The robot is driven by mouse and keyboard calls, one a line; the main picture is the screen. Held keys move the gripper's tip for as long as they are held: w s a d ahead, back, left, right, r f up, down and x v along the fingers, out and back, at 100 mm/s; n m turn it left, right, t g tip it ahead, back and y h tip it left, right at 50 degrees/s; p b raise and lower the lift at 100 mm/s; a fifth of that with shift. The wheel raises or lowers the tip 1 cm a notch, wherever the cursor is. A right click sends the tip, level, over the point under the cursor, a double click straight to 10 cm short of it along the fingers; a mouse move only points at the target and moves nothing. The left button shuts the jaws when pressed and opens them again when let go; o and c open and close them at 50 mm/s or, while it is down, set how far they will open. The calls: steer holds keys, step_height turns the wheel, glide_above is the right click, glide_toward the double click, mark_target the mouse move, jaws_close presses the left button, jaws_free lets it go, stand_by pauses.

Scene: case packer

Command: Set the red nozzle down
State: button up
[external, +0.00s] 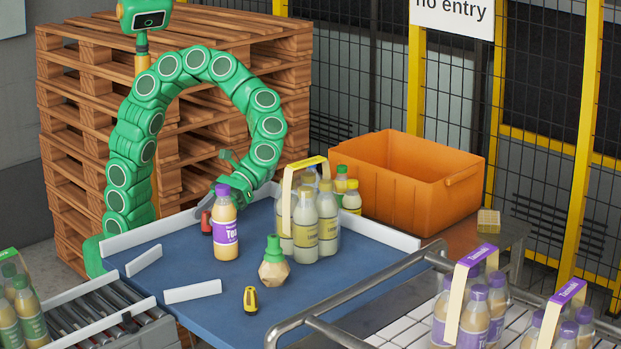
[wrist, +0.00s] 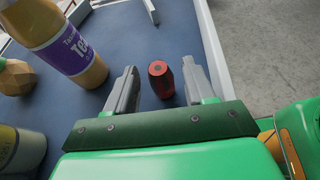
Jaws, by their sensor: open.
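The red nozzle (external: 207,221) stands on the blue table, just left of the purple-capped bottle in the external view. In the wrist view the red nozzle (wrist: 161,80) lies between the two grey fingers of my gripper (wrist: 160,88). The fingers are apart, with a visible gap on each side of the nozzle. In the external view my gripper (external: 226,172) is partly hidden behind the bottle, above and behind the nozzle.
The purple-labelled bottle (external: 225,228) stands close by; it also shows in the wrist view (wrist: 62,42). A carrier of several bottles (external: 304,220), a wooden-looking piece with a green top (external: 273,268) and a yellow nozzle (external: 250,300) are on the table. White rails (external: 193,291) edge it.

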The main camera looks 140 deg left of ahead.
steer(key=v, duration=1.2)
steer(key=shift+r, duration=0.1)
steer(key=shift+w+d+m, duration=0.1)
steer(key=shift+d+m, duration=0.2)
steer(key=shift+d, duration=0.15)
steer(key=s+d+r+m+t+y, duration=0.2)
steer(key=s+d+m+t+y, duration=0.1)
steer(key=d+m+y, duration=0.9)
steer(key=s+a+f+m+g, duration=0.1)
steer(key=s+f, duration=0.3)
steer(key=s, duration=0.4)
steer(key=s+a+f+m+g, duration=0.2)
steer(key=s+f+m+g, duration=0.1)
steer(key=s, duration=0.5)
steer(key=s+a+f+m+g+y, duration=0.1)
steer(key=s+f, duration=0.3)
steer(key=s, duration=0.4)
steer(key=shift+s+a+f+m+g, duration=0.3)
steer(key=shift+a+m+g, duration=0.1)
steer(key=shift+a+m, duration=0.1)
